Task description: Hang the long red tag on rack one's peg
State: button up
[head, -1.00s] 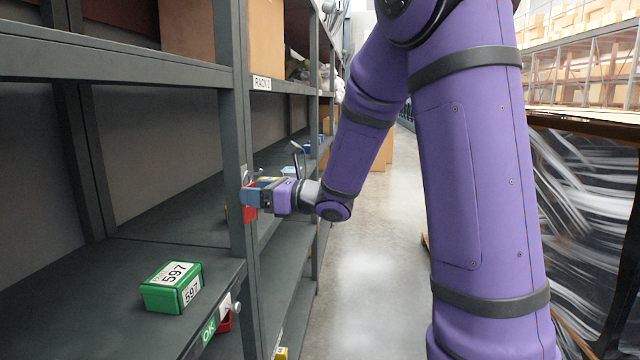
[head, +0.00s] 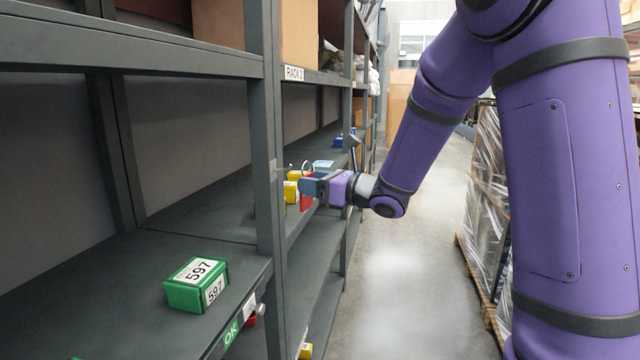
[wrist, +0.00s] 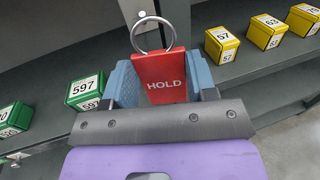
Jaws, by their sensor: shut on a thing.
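My gripper (head: 310,187) is shut on a red tag (head: 306,199), held in the open beside the shelves. The wrist view shows the tag (wrist: 162,75) between the blue fingers, reading "HOLD", with a metal ring (wrist: 152,35) at its top. The ring stands free, with nothing seen passing through it. A small pale fitting (head: 277,166) shows on the grey post (head: 268,130) left of my gripper; I cannot tell whether it is a peg.
A green box marked 597 (head: 196,284) sits on the near left shelf. Yellow boxes (wrist: 222,44) stand on the shelf beyond the post. A red item (head: 257,314) hangs low at the near shelf edge. The aisle floor (head: 400,270) is clear; wrapped pallets (head: 485,200) stand right.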

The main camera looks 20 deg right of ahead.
jog(key=shift+w+a+f, duration=0.2)
jog(key=shift+w+a, duration=0.35)
jog(key=shift+a, duration=0.25)
jog(key=shift+w+a+f, duration=0.2)
jog(key=shift+w+a, duration=0.4)
jog(key=shift+a, duration=0.2)
jog(key=shift+w+a+f, duration=0.2)
jog(key=shift+w+a, duration=0.35)
jog(key=shift+a, duration=0.25)
jog(key=shift+f, duration=0.1)
jog(key=o, duration=1.1)
jog(key=shift+c, duration=0.2)
